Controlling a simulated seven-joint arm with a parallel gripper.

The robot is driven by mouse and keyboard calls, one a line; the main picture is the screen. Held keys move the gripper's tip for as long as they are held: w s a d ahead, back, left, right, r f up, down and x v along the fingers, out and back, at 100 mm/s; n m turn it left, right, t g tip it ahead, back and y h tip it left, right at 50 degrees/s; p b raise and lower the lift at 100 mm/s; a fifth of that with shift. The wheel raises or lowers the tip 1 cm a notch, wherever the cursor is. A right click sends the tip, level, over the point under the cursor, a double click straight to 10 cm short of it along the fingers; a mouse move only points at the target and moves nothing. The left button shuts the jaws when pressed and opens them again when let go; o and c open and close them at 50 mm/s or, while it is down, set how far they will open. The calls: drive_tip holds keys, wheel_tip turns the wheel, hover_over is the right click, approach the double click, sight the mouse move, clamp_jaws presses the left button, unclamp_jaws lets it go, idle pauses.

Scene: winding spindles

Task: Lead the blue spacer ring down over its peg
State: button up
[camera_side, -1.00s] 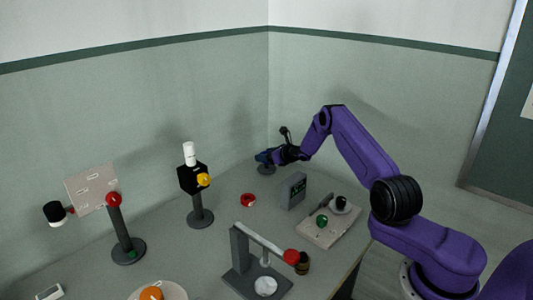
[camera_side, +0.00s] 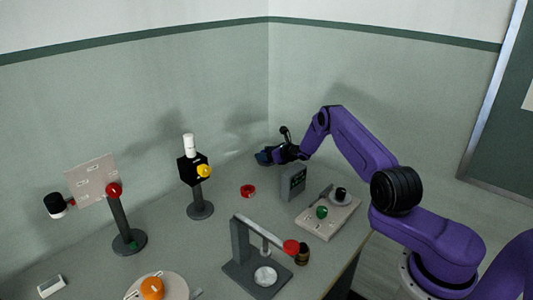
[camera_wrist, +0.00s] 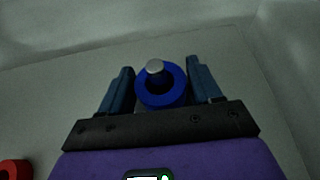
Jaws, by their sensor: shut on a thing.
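The blue spacer ring (camera_wrist: 147,98) sits between the two fingers of my gripper (camera_wrist: 161,84) in the wrist view, and they are shut on it. A peg (camera_wrist: 155,67) with a grey tip shows at the ring's hole and rises past its far rim, so the ring appears to be around the peg. How far down the ring sits cannot be told. In the side view my gripper (camera_side: 266,156) is at the back of the table, low over it. The fingers hide the ring and the peg's foot there.
A red ring (camera_side: 248,190) lies left of a small dark grey upright block (camera_side: 293,182). A stand with a black box (camera_side: 192,170) is further left. A beige board (camera_side: 327,215) and a grey frame with a red-ended bar (camera_side: 262,236) are nearer the front.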

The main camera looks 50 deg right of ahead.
drive_tip(key=o, duration=1.1)
drive_tip(key=shift+v, duration=6)
drive_tip(key=shift+r, duration=0.15)
